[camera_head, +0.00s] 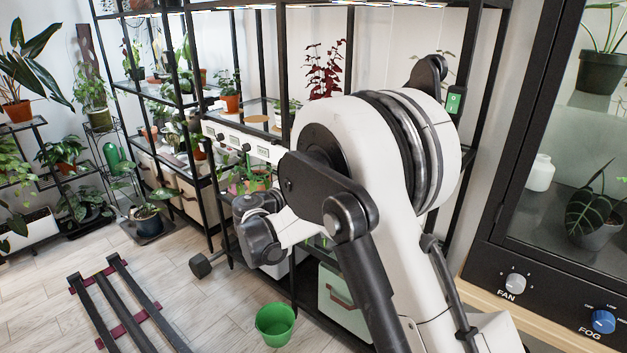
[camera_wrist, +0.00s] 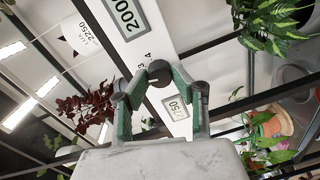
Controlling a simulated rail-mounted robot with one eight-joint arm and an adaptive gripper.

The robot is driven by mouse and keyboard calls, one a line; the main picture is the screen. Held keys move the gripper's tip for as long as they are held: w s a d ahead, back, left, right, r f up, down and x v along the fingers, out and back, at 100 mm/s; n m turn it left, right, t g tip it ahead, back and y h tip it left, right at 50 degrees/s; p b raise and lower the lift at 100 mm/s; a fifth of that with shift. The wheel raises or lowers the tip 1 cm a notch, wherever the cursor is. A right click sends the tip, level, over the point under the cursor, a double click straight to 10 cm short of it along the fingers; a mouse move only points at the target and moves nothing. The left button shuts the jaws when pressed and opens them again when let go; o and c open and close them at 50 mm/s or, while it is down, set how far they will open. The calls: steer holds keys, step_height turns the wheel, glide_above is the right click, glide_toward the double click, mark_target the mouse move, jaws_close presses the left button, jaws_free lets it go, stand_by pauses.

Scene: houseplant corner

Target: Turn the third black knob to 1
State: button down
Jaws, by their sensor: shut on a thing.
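In the wrist view, a black knob (camera_wrist: 159,69) with a light pointer mark stands on a white panel strip (camera_wrist: 143,35). The digits 3 and 4 are printed beside it; the number its mark points to is too small to read. My gripper (camera_wrist: 158,78) has its green fingers closed on the knob's two sides. In the head view, two black knobs show on the white panel (camera_head: 232,139) along the shelf rack, one (camera_head: 220,137) left of the other (camera_head: 246,148). My arm covers the panel further right, and the fingers are hidden there.
A black cabinet at right has a FAN knob (camera_head: 515,282) and a blue FOG knob (camera_head: 603,321). A green switch (camera_head: 455,100) is on the rack post. A green bucket (camera_head: 276,324) and a slatted rack (camera_head: 125,310) are on the floor. Leaves (camera_wrist: 268,22) hang near the panel.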

steer(key=n, duration=0.9)
steer(key=shift+n+h, duration=0.4)
stand_by(0.4)
steer(key=c, duration=1.4)
jaws_free()
steer(key=shift+c, duration=0.2)
steer(key=v, duration=1.2)
steer(key=shift+r, duration=0.15)
